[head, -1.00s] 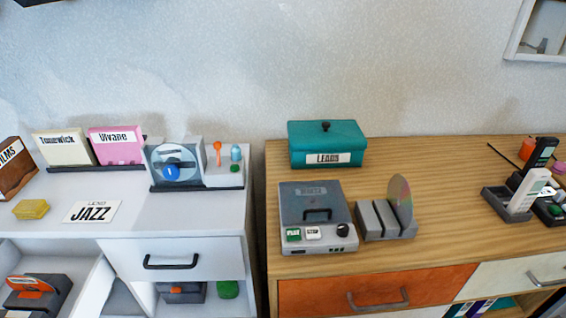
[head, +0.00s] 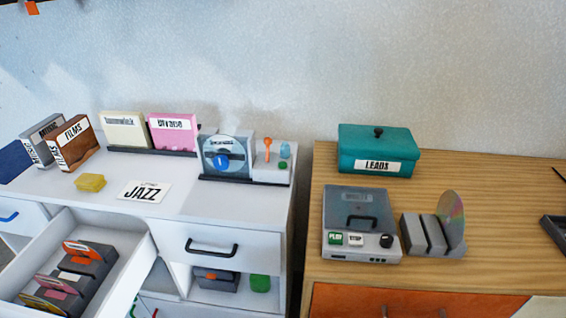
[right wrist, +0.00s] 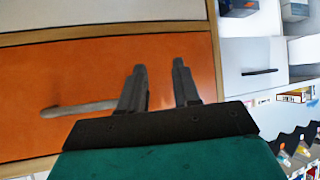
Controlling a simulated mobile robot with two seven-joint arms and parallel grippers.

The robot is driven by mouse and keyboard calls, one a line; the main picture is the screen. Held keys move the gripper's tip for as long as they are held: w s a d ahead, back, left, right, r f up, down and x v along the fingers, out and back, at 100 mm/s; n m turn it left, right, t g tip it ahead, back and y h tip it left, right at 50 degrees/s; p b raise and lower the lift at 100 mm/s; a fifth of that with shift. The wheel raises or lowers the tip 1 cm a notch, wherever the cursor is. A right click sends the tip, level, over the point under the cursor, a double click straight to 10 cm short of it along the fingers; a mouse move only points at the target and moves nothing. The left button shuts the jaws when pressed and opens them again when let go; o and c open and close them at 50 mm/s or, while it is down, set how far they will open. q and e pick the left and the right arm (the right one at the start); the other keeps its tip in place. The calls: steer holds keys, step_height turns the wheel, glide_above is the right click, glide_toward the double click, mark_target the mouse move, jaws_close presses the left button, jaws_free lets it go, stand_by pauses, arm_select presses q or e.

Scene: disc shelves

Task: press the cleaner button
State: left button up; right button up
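No label reading "cleaner" is legible. A grey stand (head: 240,150) on the white cabinet holds a silver disc with a round blue part (head: 221,161) at its middle; I cannot tell whether that is the cleaner button. A grey machine (head: 361,210) on the wooden cabinet has a green PLAY button (head: 335,238), a white STOP button (head: 355,239) and a black knob (head: 386,241). My right gripper (right wrist: 159,68) is open and empty in the right wrist view, in front of an orange drawer front (right wrist: 90,80). My left gripper is not in view.
A white drawer (head: 118,275) stands open at the lower left with several cases inside. A JAZZ card (head: 144,191) and a yellow block (head: 90,182) lie on the white cabinet. A teal LEADS box (head: 377,151) and a disc rack (head: 432,240) stand on the wooden cabinet. A gap separates the cabinets.

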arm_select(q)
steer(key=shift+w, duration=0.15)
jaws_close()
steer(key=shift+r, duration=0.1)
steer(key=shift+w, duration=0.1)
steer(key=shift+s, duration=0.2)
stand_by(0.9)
